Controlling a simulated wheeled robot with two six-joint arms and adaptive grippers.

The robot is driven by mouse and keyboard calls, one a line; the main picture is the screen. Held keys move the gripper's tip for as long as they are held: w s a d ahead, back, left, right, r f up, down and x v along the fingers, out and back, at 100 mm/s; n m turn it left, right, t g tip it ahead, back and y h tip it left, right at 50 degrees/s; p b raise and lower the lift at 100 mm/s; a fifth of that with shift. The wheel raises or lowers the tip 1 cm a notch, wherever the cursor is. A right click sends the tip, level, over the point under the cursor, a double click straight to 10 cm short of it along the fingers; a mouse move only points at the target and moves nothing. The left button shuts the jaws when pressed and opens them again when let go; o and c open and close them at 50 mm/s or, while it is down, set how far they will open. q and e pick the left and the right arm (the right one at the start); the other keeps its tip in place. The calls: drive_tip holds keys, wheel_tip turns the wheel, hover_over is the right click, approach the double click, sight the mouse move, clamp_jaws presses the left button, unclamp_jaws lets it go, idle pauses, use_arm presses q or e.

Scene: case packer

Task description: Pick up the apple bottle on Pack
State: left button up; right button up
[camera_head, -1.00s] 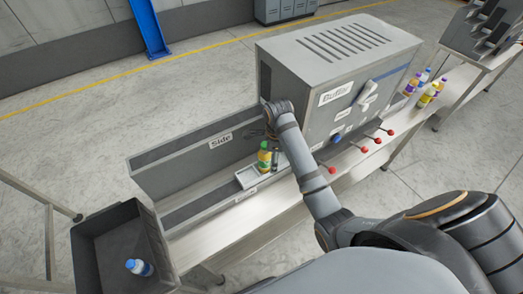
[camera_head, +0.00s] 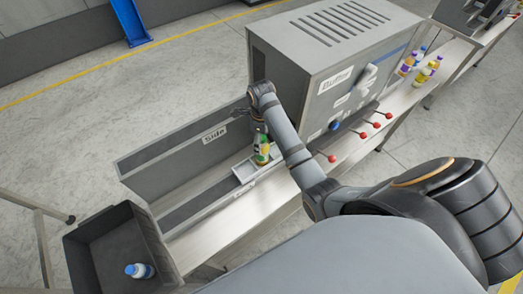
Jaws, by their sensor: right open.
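The apple bottle (camera_head: 262,152) has a yellow-green body with a green label and stands on a small light tray (camera_head: 243,172), apparently the Pack spot, though its label is too small to read. My right gripper (camera_head: 248,122) is above and just behind the bottle, by the Side panel, with its fingers pointing left. It is open and holds nothing. The bottle's top is partly hidden by the gripper and wrist. My left gripper is not in view.
A grey machine (camera_head: 330,60) with red-knobbed levers stands right of the arm. Several bottles (camera_head: 421,72) stand on the right bench. A dark crate (camera_head: 88,262) at lower left holds a blue-capped bottle (camera_head: 139,270). The Side trough (camera_head: 150,160) runs left.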

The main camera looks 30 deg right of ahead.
drive_tip(key=f, duration=0.1)
drive_tip(key=f+p, duration=0.1)
drive_tip(key=f, duration=0.1)
drive_tip(key=shift+s+d+f, duration=0.15)
drive_tip(key=shift+s+f, duration=0.15)
drive_tip(key=shift+f, duration=0.3)
drive_tip(key=shift+w+f, duration=0.1)
drive_tip(key=c, duration=1.4)
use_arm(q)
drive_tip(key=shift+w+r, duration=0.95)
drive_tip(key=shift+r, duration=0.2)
use_arm(e)
drive_tip(key=shift+c, duration=0.5)
drive_tip(key=shift+w, duration=0.1)
